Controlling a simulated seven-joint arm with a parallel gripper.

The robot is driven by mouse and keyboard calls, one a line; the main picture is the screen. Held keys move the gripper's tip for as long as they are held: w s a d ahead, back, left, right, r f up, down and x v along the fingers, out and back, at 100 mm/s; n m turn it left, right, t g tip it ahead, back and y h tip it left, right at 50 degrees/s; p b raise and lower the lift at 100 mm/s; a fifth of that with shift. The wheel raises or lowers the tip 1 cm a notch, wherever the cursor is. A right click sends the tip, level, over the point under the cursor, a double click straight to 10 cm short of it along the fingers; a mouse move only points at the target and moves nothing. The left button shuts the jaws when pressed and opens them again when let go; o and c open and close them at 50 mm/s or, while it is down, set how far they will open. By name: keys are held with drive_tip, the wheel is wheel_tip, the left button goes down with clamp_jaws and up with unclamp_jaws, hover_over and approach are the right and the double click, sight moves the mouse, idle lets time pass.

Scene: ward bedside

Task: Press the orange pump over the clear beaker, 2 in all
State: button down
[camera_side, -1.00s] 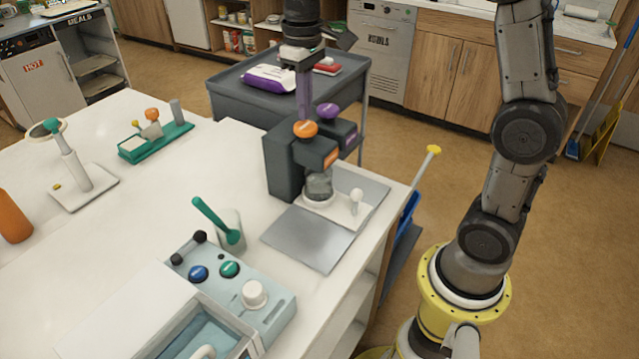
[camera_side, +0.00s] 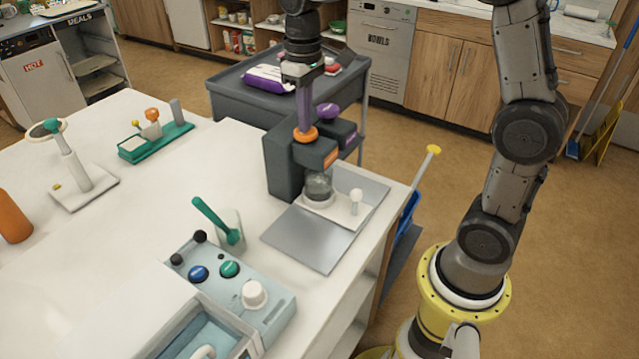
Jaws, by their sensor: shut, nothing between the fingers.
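The orange pump (camera_side: 305,136) is the left one of two push tops on a dark dispenser (camera_side: 281,172). My gripper (camera_side: 305,129) is shut and empty, pointing straight down, with its purple fingertips on top of the orange pump. The pump top sits low against its dark housing. The clear beaker (camera_side: 319,187) stands upright below the dispenser's spouts on a white base. What is inside the beaker is too small to tell.
The purple pump (camera_side: 327,111) is close behind and right of my fingers. A white knob (camera_side: 356,196) stands right of the beaker. A metal plate (camera_side: 311,238) lies in front. A green-handled tool in a cup (camera_side: 230,235) stands further left.

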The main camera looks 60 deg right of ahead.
drive_tip(key=shift+f, duration=0.35)
drive_tip(key=shift+r, duration=1.65)
drive_tip(key=shift+f, duration=0.15)
drive_tip(key=shift+f, duration=1.5)
drive_tip(key=shift+r, duration=1.65)
